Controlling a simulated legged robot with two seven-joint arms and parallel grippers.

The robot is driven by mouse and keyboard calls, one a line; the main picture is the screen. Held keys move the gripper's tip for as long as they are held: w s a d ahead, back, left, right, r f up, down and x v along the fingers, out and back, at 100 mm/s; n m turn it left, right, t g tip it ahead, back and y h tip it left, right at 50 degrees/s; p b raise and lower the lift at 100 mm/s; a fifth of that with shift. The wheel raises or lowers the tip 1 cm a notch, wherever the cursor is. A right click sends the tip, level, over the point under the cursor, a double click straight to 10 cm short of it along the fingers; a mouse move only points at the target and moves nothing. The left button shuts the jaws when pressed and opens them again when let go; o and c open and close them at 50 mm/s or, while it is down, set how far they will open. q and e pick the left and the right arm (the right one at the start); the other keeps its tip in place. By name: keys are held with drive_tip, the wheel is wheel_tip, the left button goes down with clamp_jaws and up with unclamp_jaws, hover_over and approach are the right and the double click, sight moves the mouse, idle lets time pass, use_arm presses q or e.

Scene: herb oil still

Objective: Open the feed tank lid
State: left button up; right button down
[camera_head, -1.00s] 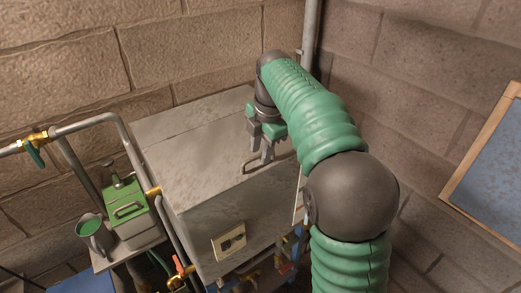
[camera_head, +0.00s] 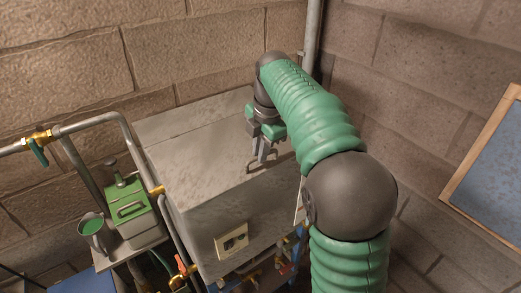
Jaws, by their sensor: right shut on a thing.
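The feed tank (camera_head: 213,222) is a grey metal box in the middle of the view. Its lid (camera_head: 190,153) is the flat grey top, with a seam towards the back, and it looks closed. A bar handle (camera_head: 254,168) stands near the lid's front right edge. My right gripper (camera_head: 262,158) comes down from above, and its fingers are shut on the handle. My forearm and the gripper hide part of the lid's right side. My left gripper is not in view.
Pipes with a brass valve (camera_head: 38,138) run along the left. A socket plate (camera_head: 232,241) is on the tank's front. A blue framed board (camera_head: 492,165) hangs at right.

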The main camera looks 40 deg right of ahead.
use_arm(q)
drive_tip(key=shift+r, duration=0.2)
use_arm(e)
drive_tip(key=shift+d+r, duration=0.2)
drive_tip(key=shift+r, duration=0.1)
idle(0.4)
